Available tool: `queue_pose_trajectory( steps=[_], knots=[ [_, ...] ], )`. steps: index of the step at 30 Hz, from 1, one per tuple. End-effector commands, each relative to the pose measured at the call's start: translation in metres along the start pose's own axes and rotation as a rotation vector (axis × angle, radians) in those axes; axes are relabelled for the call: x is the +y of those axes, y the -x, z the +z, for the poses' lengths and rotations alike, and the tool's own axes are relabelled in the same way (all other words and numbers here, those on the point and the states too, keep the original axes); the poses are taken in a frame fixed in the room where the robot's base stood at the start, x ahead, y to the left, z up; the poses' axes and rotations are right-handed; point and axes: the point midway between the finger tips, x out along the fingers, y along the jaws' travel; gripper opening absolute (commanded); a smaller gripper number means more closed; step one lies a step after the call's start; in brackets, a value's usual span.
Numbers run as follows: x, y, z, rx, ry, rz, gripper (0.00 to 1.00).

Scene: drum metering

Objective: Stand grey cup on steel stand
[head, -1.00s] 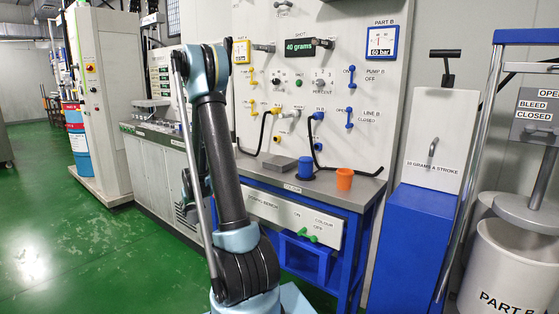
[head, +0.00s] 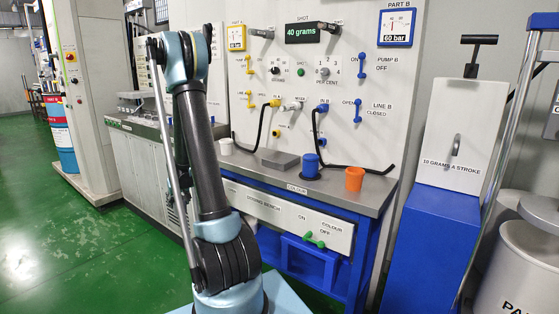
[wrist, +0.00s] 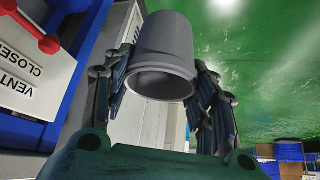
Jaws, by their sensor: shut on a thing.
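My gripper (wrist: 160,95) is shut on the grey cup (wrist: 167,40) in the wrist view. The fingers hold the cup from both sides, and its open mouth faces the camera. In the head view my arm stands in front of the bench; my gripper and the grey cup cannot be made out there. A flat grey block (head: 281,160) lies on the bench top, left of the blue cup. It may be the steel stand, but I cannot tell for sure.
A blue cup (head: 309,166), an orange cup (head: 354,179) and a white cup (head: 226,146) stand on the dosing bench (head: 330,197). Black hoses droop from the panel behind. A blue pump cabinet (head: 430,245) stands right. Green floor (head: 90,235) is open at left.

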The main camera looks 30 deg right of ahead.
Motion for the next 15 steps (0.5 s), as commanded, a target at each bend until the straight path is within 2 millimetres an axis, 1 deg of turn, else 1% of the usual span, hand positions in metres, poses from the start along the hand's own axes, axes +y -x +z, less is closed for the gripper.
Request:
queue_pose_trajectory(
  steps=[2,5,8,9,11,15],
  knots=[
    [0.009,0.006,-0.002,0.0,-0.009,0.006,0.28],
    [0.028,0.019,-0.009,-0.001,-0.026,0.015,0.28],
    [0.054,0.041,-0.017,-0.002,-0.046,0.03,0.28],
    [0.066,0.052,-0.02,-0.003,-0.057,0.037,0.28],
    [0.084,0.068,-0.024,-0.004,-0.071,0.046,0.28],
    [0.122,0.107,-0.031,-0.005,-0.104,0.067,0.28]
  ],
)
